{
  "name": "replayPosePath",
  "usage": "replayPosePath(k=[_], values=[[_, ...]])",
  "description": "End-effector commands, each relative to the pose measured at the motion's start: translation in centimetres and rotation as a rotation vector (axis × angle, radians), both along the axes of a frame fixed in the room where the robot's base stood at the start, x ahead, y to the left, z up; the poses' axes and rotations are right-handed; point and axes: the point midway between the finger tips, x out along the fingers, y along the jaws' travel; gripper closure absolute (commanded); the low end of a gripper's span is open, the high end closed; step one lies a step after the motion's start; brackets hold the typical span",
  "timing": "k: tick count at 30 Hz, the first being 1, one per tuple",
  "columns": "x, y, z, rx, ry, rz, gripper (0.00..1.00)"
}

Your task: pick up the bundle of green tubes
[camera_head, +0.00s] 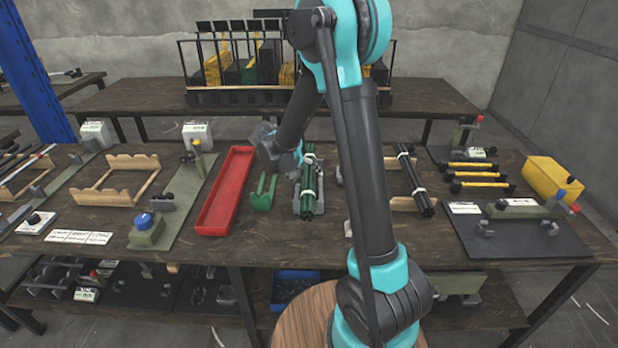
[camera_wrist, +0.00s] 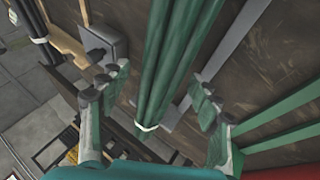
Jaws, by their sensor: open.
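The bundle of green tubes (camera_head: 308,178) lies lengthwise on the middle of the table, bound with white ties, partly over grey supports. In the wrist view the bundle (camera_wrist: 168,70) runs between the two fingers of my gripper (camera_wrist: 160,92), with a white tie visible low between them. My gripper is open, with one finger on each side of the bundle and a gap on both sides. In the head view my gripper (camera_head: 287,160) is beside the bundle's left side, its fingertips unclear.
A green forked holder (camera_head: 263,194) and a red tray (camera_head: 212,212) are left of the bundle. A black tube bundle (camera_head: 413,180) and yellow tubes (camera_head: 476,177) lie to the right. A rack (camera_head: 215,97) stands on the table behind.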

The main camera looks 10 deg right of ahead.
Motion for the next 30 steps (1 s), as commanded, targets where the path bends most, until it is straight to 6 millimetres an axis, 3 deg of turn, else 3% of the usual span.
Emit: replayPosePath(k=[8, 23, 30], values=[[0.06, -0.12, -0.21, 0.000, 0.001, 0.001, 0.38], [0.07, -0.11, -0.19, 0.000, 0.001, 0.001, 1.00], [0.07, -0.12, -0.14, 0.000, 0.000, 0.001, 1.00]])
